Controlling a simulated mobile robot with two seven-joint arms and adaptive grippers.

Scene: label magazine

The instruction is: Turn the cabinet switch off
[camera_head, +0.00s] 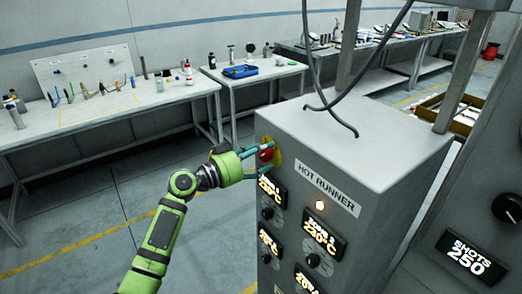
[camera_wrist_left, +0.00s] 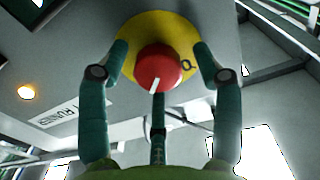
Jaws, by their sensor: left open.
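The cabinet switch is a red rotary knob (camera_head: 267,154) on a yellow round plate (camera_head: 274,150), on the upper left of the front face of the grey HOT RUNNER cabinet (camera_head: 345,145). My left gripper (camera_head: 257,157) is right at the knob and partly hides it in the head view. In the left wrist view the red knob (camera_wrist_left: 158,68), with a white pointer mark, sits between the open teal fingers (camera_wrist_left: 158,75). The fingers stand around the knob with gaps; contact cannot be told. An amber lamp (camera_head: 320,205) on the cabinet is lit. My right gripper is not in view.
Displays such as ZONE 2 (camera_head: 324,232) and small black knobs lie below the switch. Black cables (camera_head: 318,75) hang over the cabinet top. A SHOTS 250 panel (camera_head: 470,258) is at the right. Workbenches (camera_head: 95,118) stand behind; the floor at left is clear.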

